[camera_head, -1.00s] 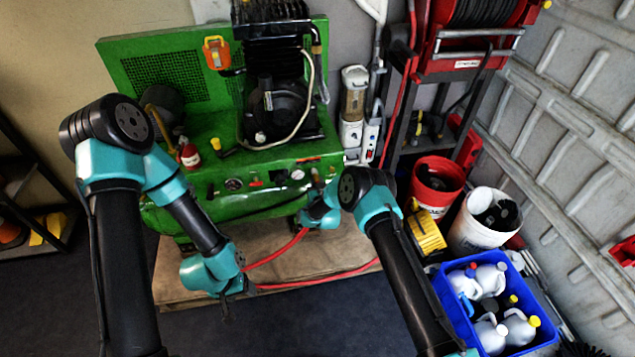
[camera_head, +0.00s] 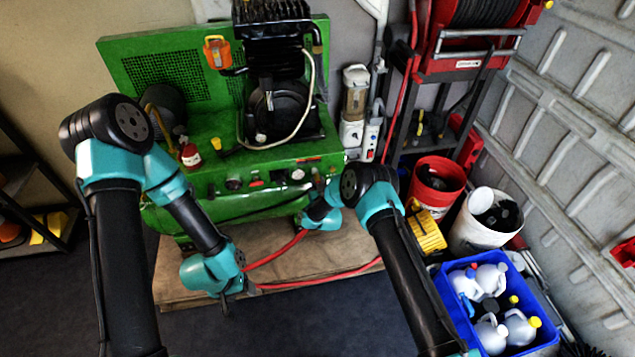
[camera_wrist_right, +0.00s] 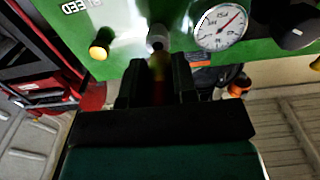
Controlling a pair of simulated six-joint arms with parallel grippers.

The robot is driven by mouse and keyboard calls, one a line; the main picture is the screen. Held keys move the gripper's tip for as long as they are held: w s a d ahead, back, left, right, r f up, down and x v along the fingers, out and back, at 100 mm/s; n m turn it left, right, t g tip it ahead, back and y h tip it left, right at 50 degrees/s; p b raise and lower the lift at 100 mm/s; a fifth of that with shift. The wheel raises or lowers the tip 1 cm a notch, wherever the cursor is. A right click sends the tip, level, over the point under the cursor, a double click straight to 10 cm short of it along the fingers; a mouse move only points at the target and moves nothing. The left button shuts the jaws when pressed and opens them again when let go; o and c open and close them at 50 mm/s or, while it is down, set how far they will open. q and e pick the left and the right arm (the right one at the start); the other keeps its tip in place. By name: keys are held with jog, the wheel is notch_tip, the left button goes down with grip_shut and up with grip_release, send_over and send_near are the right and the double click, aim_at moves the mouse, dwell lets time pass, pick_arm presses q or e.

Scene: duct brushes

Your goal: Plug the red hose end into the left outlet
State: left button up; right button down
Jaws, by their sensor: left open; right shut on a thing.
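In the right wrist view, my right gripper (camera_wrist_right: 158,72) points at the green compressor panel (camera_wrist_right: 125,20). It is shut on the red hose end, which shows only as a dark, blurred reddish-yellow patch between the fingers. A grey round fitting (camera_wrist_right: 157,38) is straight ahead of the fingertips; I cannot tell whether the hose end touches it. A yellow-tipped fitting (camera_wrist_right: 98,50) is further left. In the head view, the red hose (camera_head: 320,278) loops below the compressor. My left gripper (camera_head: 224,303) is open, low in front of the compressor, beside the hose.
The green compressor (camera_head: 250,205) stands on a brown pallet (camera_head: 190,292). A pressure gauge (camera_wrist_right: 220,27) is right of my right gripper in the wrist view. A red bucket (camera_head: 437,182), a white bucket (camera_head: 478,232) and a blue crate (camera_head: 540,300) of bottles stand to the right.

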jog(key=shift+v, duration=1.9)
jog(key=shift+s+d+f, duration=0.1)
jog(key=shift+d+f, duration=0.05)
jog(key=shift+d, duration=0.05)
jog(key=s+d+r+m+h, duration=0.1)
jog(key=s+d+r, duration=0.4)
jog(key=d, duration=0.5)
jog(key=s+d+r+m+h, duration=0.1)
jog(key=s+d+r, duration=0.3)
jog(key=d, duration=0.6)
jog(key=shift+s+r+h, duration=0.4)
jog(key=shift+s+h, duration=0.2)
jog(key=shift+h, duration=0.3)
